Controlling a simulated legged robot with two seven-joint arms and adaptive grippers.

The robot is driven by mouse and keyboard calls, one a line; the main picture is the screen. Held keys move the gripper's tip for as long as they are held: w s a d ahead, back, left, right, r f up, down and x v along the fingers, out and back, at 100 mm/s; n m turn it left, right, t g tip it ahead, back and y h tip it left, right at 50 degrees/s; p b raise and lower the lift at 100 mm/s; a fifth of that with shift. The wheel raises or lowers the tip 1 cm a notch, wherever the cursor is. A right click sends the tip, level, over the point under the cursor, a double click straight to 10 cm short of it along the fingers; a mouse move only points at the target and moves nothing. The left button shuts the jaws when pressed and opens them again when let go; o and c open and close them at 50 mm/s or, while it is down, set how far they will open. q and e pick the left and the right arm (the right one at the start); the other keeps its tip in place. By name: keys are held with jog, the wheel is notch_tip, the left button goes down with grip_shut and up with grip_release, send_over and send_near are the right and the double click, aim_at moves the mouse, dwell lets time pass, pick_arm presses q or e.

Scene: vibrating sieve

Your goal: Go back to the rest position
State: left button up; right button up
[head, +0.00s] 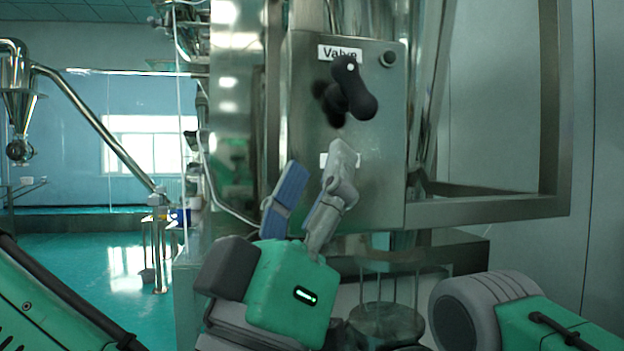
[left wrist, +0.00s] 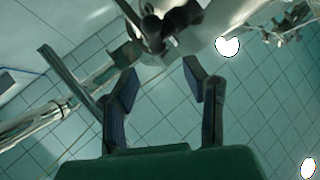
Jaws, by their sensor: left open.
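My left gripper (head: 308,200) is in front of the steel control box, below the black valve handle. Its fingers point up and stand apart with nothing between them. In the left wrist view the two fingers of this gripper (left wrist: 160,78) are also spread and empty, with tiled floor behind them. The black valve handle (head: 350,92) sits on the box under a "Valve" label, clear of the fingers in the head view. A dark shape at the top of the left wrist view may be the same handle. Green and grey parts of my right arm show at the lower right; its gripper is out of frame.
The steel box (head: 385,190) and a steel frame (head: 490,208) stand close ahead and to the right. A round metal vessel (head: 385,322) is below the box. Open green floor (head: 95,260) and a cyclone-shaped machine (head: 18,105) are at the left.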

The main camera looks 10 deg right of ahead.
pick_arm(q)
jog(key=shift+s+f, duration=0.15)
jog(key=shift+f, duration=0.1)
jog(key=shift+d, duration=0.2)
